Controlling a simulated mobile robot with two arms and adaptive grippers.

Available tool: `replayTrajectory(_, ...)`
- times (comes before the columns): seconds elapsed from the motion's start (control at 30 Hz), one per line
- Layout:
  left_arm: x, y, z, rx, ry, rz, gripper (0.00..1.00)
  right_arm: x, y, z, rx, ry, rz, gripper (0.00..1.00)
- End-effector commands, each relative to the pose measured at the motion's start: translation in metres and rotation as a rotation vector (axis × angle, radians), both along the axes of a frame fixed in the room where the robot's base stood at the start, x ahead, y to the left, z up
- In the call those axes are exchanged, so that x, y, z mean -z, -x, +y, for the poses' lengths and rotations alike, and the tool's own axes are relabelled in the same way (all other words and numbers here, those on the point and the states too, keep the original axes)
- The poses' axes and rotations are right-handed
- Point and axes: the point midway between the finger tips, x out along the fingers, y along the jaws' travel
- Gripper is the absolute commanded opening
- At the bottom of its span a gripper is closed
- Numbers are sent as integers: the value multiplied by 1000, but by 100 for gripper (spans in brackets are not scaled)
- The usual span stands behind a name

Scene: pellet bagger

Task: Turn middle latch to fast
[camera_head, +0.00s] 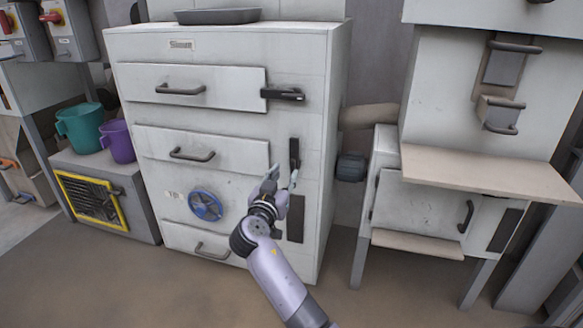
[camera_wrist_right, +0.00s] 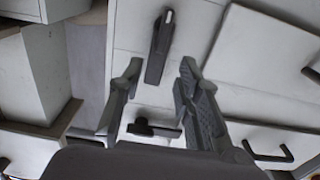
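The middle latch (camera_head: 294,154) is a dark handle on the right side of the pale cabinet front (camera_head: 235,120). It stands upright, right of the middle drawer. My right gripper (camera_head: 282,174) is in front of the cabinet, close to the latch's lower end, with its fingers apart and nothing between them. In the right wrist view, the open gripper (camera_wrist_right: 160,70) shows the upright dark latch (camera_wrist_right: 158,52) just past the fingertips. Contact cannot be told. Any speed marks are too small to read. My left gripper is not in view.
The top latch (camera_head: 282,94) lies level above, and a dark lower plate (camera_head: 295,219) is below. A blue handwheel (camera_head: 206,205) is left of my arm. Drawer handles (camera_head: 192,154) stick out. A machine with a tan shelf (camera_head: 480,172) stands at right, teal and purple buckets (camera_head: 80,127) at left.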

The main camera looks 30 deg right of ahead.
Motion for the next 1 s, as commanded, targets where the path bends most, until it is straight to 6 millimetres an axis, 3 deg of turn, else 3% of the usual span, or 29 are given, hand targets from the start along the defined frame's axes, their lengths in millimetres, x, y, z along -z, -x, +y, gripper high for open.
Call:
replayTrajectory(0.2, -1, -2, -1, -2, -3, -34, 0, 1, -29, -35, 2, 2, -1, 32)
replayTrajectory(0.4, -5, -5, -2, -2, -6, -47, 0, 1, -44, -52, 1, 1, 1, 32)
replayTrajectory(0.8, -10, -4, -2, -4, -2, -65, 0, 1, -48, -57, 0, -2, 1, 31)
replayTrajectory(1.0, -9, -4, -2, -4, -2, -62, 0, 1, -48, -57, 0, -1, 1, 18)
